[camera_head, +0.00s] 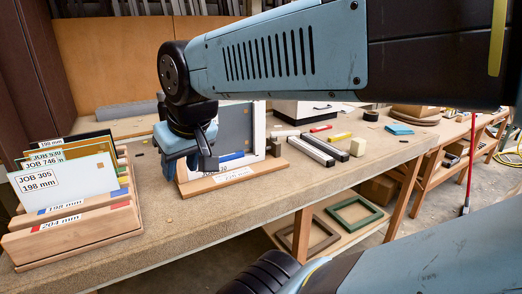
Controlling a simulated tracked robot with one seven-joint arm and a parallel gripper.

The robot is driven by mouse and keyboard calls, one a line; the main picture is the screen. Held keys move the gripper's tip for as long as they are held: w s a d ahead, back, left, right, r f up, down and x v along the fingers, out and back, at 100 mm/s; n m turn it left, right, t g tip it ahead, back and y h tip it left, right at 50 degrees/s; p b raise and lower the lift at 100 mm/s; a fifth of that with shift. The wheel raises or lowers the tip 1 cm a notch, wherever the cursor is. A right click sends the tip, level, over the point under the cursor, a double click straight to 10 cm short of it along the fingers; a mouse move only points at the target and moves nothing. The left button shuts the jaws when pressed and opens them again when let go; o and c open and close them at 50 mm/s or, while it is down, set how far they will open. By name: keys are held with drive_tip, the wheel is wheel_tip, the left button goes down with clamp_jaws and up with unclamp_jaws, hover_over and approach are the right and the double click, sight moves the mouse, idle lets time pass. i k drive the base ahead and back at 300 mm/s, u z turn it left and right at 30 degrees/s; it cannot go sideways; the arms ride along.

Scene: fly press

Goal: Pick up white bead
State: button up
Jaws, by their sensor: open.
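A short white bar, which looks like the white bead (285,134), lies on the bench right of the upright framed panel.
A wooden rack (75,241) with job cards stands at the left. The framed panel (240,119) stands in a wooden holder (238,177). The bench top (180,222) is clear in front.

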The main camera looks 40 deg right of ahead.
sight(325, 159)
drive_tip(key=z, duration=0.9)
drive_tip(key=i, duration=0.1)
drive_tip(key=u, duration=2.25)
drive_tip(key=k, duration=1.5)
drive_tip(key=z, duration=1.85)
drive_tip(key=i, duration=1.05)
